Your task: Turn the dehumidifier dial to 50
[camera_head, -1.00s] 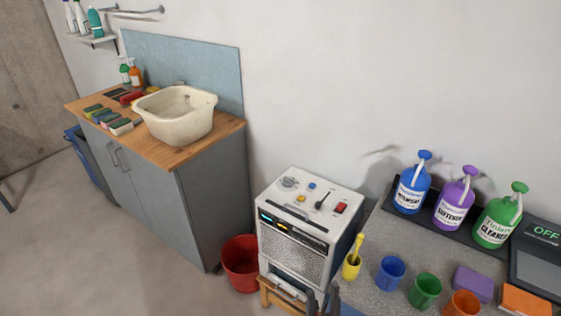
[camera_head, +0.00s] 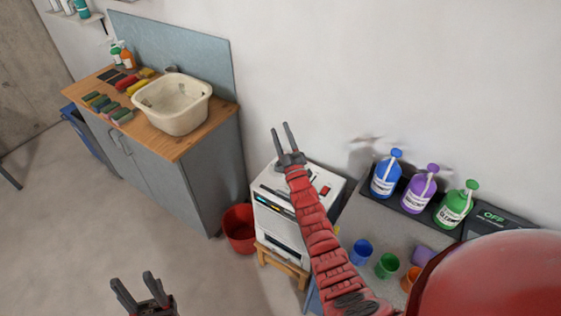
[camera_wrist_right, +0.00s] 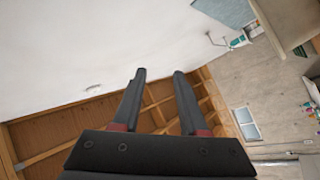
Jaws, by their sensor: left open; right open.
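The dehumidifier (camera_head: 273,226) is a white box on a small wooden stand (camera_head: 284,262). Its dial is hidden behind my right gripper and arm; a red switch (camera_head: 325,190) shows on the top at the right. My right gripper (camera_head: 281,125) is open and empty, and appears over the back of the dehumidifier's top, pointing up and away. In the right wrist view its fingers (camera_wrist_right: 158,75) are apart with nothing between them. My left gripper (camera_head: 133,281) is open and empty, low in the view over the floor, well left of the dehumidifier.
A red bucket (camera_head: 239,229) stands left of the dehumidifier. A grey cabinet (camera_head: 190,185) with a white basin (camera_head: 172,103) is further left. On the right, a counter (camera_head: 345,235) holds coloured cups and several bottles, including a blue one (camera_head: 385,176).

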